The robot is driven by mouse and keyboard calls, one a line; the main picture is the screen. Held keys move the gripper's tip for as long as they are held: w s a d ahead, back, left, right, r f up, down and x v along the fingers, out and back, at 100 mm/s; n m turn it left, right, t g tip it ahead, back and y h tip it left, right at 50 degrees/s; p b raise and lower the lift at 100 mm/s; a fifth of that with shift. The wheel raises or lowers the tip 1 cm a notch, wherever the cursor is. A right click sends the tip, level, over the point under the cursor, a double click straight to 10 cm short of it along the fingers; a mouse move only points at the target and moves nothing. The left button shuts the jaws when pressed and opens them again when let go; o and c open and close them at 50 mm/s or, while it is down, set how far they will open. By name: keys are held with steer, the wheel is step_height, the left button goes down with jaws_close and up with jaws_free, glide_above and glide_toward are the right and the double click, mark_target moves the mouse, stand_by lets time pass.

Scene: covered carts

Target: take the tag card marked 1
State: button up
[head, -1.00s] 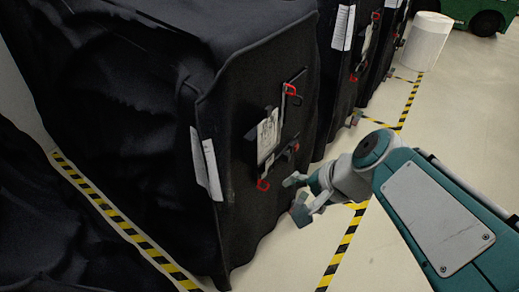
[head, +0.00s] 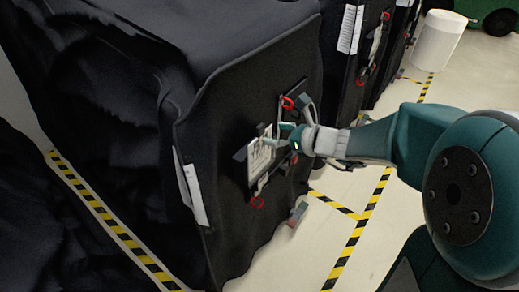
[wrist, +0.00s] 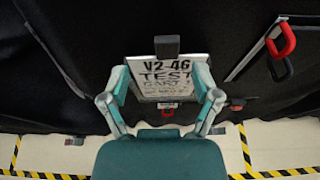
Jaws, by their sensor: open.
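The tag card (head: 261,154) is a white printed sheet on the end face of a black-covered cart (head: 215,110). In the wrist view the card (wrist: 172,68) reads "V2-46 TEST CART" in large letters, with smaller unclear lines below; I cannot make out a 1. A dark clip (wrist: 167,46) covers its top edge. My gripper (wrist: 162,80) is open, with one teal finger on each side of the card. In the head view my gripper (head: 284,137) is in front of the card and hides part of it. I cannot tell if the fingers touch it.
Red hooks sit above (head: 288,102) and below (head: 257,203) the card; one red hook (wrist: 283,42) is at the right in the wrist view. More covered carts (head: 345,60) stand behind. A white cylinder (head: 436,40) stands at back right. Floor with striped tape (head: 352,240) is clear.

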mark_target(262, 128)
steer(key=x, duration=0.6)
steer(key=shift+w+d+r, duration=0.15)
steer(key=shift+w+d, duration=0.05)
steer(key=shift+w, duration=0.1)
steer(key=shift+c, duration=0.3)
steer(key=c, duration=1)
